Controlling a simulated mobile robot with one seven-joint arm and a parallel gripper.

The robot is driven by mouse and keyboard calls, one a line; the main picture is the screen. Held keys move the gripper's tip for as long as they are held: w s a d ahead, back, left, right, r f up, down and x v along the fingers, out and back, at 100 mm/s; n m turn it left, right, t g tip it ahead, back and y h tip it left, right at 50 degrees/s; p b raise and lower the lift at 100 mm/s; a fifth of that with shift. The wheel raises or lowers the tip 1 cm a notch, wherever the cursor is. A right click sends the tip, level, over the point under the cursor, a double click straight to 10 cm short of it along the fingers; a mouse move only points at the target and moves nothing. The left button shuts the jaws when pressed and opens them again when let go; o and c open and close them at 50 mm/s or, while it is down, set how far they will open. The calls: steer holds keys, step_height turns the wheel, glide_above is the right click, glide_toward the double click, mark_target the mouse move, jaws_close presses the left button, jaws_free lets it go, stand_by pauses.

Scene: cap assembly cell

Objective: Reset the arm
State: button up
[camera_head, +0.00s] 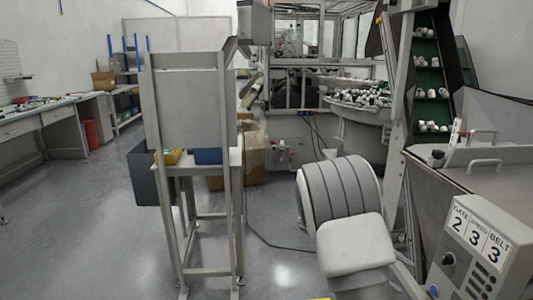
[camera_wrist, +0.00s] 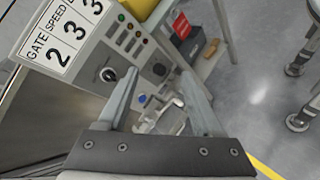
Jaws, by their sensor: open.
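My gripper (camera_wrist: 159,75) shows in the wrist view, its two grey fingers reaching up from a dark mounting plate. The fingers are apart and no object is held between them. They point toward the lower part of a grey control panel (camera_wrist: 118,47) with knobs and number cards. The same panel (camera_head: 470,262) is at the lower right of the head view, with cards for gate, speed and belt reading 2, 3, 3. My gripper cannot be made out in the head view.
A tall metal stand (camera_head: 187,105) with bins is left of centre. A steel hopper (camera_head: 445,190) and green conveyor (camera_head: 428,82) are at the right, a round feeder bowl (camera_head: 360,115) behind. Workbenches (camera_head: 40,118) line the left. The floor (camera_head: 90,240) at front left is clear.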

steer(key=s+a+r+m+t+y, duration=0.2)
steer(key=s+a+r+t+y, duration=0.5)
steer(key=s, duration=0.4)
steer(key=s+a+r+m+t+y, duration=0.2)
steer(key=s+a+r+t+y, duration=0.25)
steer(key=s+a, duration=0.5)
step_height(320, 180, up, 21)
steer(key=p, duration=2)
steer(key=shift+s+d+y, duration=0.15)
steer(key=shift+s+y, duration=0.05)
steer(key=shift+y, duration=0.15)
steer(key=shift+g, duration=0.25)
